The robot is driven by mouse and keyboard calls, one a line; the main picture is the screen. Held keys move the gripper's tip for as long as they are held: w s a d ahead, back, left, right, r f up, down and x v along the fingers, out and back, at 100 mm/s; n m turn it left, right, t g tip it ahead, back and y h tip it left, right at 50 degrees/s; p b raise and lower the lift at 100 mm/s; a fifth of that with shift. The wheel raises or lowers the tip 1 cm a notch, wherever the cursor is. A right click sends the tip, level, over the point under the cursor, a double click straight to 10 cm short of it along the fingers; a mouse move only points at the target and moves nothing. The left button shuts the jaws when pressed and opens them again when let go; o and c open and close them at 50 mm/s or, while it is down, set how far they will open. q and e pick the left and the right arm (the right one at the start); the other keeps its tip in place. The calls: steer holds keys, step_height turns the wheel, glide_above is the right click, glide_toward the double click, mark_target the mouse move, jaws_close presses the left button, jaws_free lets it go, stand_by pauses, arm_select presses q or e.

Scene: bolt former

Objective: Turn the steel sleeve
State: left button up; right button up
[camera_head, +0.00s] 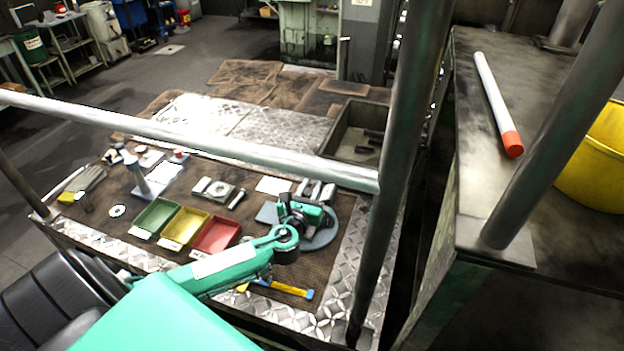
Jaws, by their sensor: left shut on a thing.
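My left gripper (308,214) is at the end of my green arm, over a grey round plate (322,238) on the bench. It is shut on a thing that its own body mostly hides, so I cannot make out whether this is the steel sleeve. A silver upright cylinder (138,176) stands on a white sheet at the left of the bench, well apart from my gripper. I cannot tell whether it is a sleeve. My right gripper is not in view.
Green (155,218), yellow (185,228) and red (216,235) trays sit left of my gripper. A yellow-and-blue tool (285,288) lies in front. A pale rail (200,143) and a dark post (394,170) cross the view. A yellow bucket (598,160) stands right.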

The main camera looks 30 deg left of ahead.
arm_select(q)
steer(key=n+g+y, duration=0.1)
steer(key=n+y, duration=0.1)
steer(key=n+g+y+p, duration=0.1)
steer(key=y, duration=0.2)
steer(key=shift+s+a+n, duration=0.1)
steer(key=shift+a+n, duration=0.1)
steer(key=shift+n, duration=0.2)
steer(key=shift+s+a+n+g+y+p, duration=0.15)
steer(key=shift+n+g+y+p, duration=0.15)
steer(key=shift+n+g+y, duration=0.8)
steer(key=shift+s+a+n+g+y+p, duration=0.15)
steer(key=shift+n+g+y+p, duration=0.15)
steer(key=shift+n+g+y, duration=0.75)
steer(key=shift+g+y, duration=0.35)
steer(key=shift+y, duration=0.1)
steer(key=o, duration=1)
